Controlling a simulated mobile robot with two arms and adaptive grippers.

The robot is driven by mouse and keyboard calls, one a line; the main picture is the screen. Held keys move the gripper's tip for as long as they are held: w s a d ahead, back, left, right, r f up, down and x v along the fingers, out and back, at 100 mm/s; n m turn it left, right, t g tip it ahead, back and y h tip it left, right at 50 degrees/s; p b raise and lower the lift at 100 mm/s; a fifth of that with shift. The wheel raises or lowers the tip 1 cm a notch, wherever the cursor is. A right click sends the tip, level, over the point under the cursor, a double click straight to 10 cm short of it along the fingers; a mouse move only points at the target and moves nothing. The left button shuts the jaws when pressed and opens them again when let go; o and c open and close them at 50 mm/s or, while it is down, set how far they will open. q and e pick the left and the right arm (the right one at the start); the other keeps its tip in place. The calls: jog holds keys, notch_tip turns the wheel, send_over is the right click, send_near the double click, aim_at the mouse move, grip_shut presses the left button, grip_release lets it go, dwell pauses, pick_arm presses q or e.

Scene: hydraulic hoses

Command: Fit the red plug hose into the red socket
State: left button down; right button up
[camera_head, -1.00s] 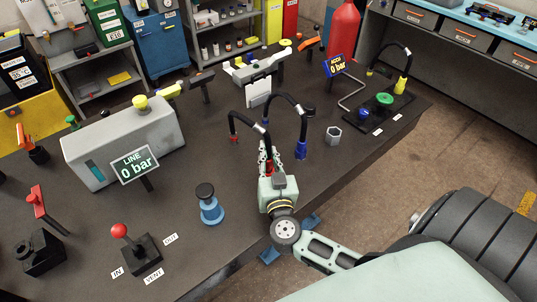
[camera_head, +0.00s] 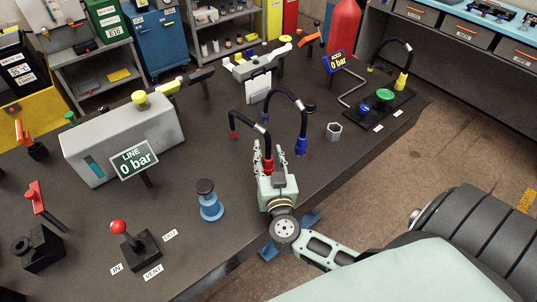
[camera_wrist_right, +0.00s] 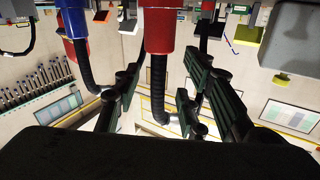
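The red plug (camera_head: 268,164) stands upright at the near end of a black hose that arches to a red-ended base (camera_head: 233,134). My right gripper (camera_head: 270,154) is around it, with a finger on each side. In the right wrist view the red plug (camera_wrist_right: 158,30) and its black hose (camera_wrist_right: 158,85) lie between the spread fingers (camera_wrist_right: 160,95), with gaps on both sides. The red socket is not clearly visible; I cannot tell whether the plug is seated. My left gripper is out of view.
A blue plug (camera_head: 301,145) on another black hose stands close to the right of my right gripper. A grey hex nut (camera_head: 333,130) lies further right. The front bench is partly clear.

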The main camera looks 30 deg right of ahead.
jog(key=shift+s+a, duration=0.1)
jog(key=shift+s, duration=0.15)
jog(key=v, duration=1.1)
jog(key=shift+s, duration=0.2)
jog(key=shift+a+r, duration=0.1)
jog(key=shift+a, duration=0.05)
